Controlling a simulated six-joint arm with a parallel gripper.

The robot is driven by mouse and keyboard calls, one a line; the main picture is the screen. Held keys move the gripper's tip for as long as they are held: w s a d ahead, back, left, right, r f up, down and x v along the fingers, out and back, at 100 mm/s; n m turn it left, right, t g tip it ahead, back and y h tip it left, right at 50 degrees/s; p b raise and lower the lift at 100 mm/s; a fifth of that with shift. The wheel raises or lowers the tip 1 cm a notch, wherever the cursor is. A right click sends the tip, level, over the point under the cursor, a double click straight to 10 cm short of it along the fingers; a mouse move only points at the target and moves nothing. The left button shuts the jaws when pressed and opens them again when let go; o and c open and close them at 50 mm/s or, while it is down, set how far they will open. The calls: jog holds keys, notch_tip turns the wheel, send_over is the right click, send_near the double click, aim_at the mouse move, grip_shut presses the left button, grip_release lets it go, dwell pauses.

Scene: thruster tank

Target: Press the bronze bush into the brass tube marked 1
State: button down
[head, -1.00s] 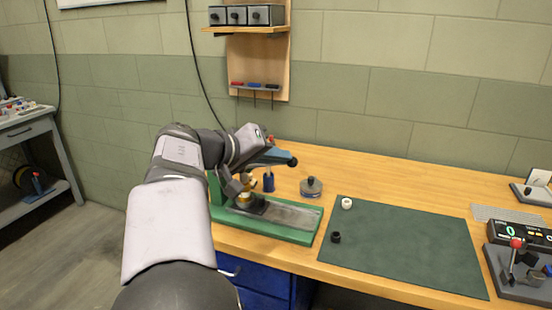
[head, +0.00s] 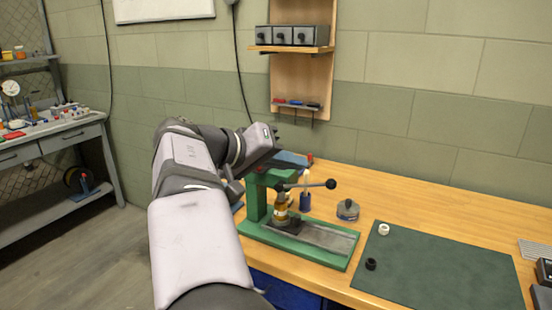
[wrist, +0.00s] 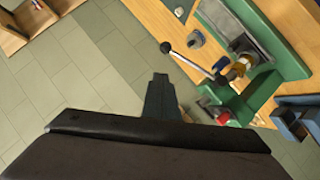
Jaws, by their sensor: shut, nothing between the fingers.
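A green press (head: 257,200) with a lever ending in a black ball (head: 330,184) stands on the bench. A brass-coloured tube (head: 281,211) stands upright under its ram; it also shows in the wrist view (wrist: 240,70). No number is readable on it. I cannot make out the bronze bush as a separate part. My gripper (head: 300,160) is shut and empty, above and behind the press lever, apart from the ball. In the wrist view its dark fingers (wrist: 160,85) are together, with the lever ball (wrist: 165,47) beyond them.
A green mat (head: 450,275) holds a white ring (head: 383,229) and a black ring (head: 371,264). A tool board with a shelf (head: 290,49) is on the wall.

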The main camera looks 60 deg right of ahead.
jog(key=v, duration=0.5)
jog(key=s+d+r+m+g+y+p, duration=0.15)
jog(key=s+d+r+y+p, duration=0.35)
jog(key=p, duration=0.6)
jog(key=s+d+r+m+g+y+p, duration=0.1)
jog(key=s+d+r+m+p, duration=0.15)
jog(key=s+r+p, duration=0.65)
jog(key=w+a+f+t+y+p, duration=0.1)
jog(key=w+f+t, duration=0.4)
jog(key=w, duration=0.7)
notch_tip(320, 180, down, 2)
jog(key=shift+w+f+y+p, duration=0.25)
jog(key=shift+y+p, duration=0.05)
jog(key=shift+p, duration=0.15)
jog(key=shift+f+t, duration=0.1)
jog(key=shift+t, duration=0.15)
